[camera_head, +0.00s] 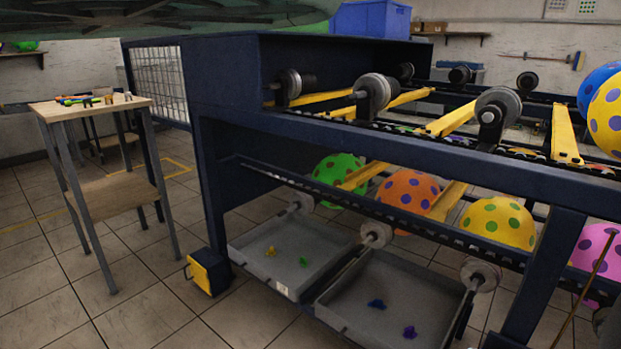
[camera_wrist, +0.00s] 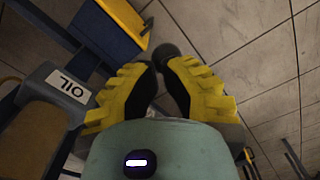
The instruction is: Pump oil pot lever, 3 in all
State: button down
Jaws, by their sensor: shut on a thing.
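In the wrist view, the oil pot is a grey body with a white "OIL" label (camera_wrist: 67,85) at the left. A dark round-ended piece, which looks like the lever's end (camera_wrist: 166,50), shows between and just beyond my yellow fingertips. My gripper (camera_wrist: 160,70) is shut on this lever, beside the pot. The rest of the lever is hidden by the fingers. Neither the pot nor my gripper can be made out in the head view.
A dark blue machine frame (camera_head: 400,150) with rollers and spotted balloons (camera_head: 408,188) fills the head view's right. Grey trays (camera_head: 290,246) lie below it. A wooden-topped table (camera_head: 92,106) stands left. A yellow-and-dark box (camera_head: 208,270) is at the frame's foot. Tiled floor between is clear.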

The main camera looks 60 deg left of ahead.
jog(key=shift+f, duration=0.35)
jog(key=shift+r, duration=0.1)
notch_tip(320, 180, up, 11)
jog(key=p, duration=0.8)
jog(key=c, duration=1.7)
grip_release()
jog(key=shift+w+a, duration=0.1)
grip_shut()
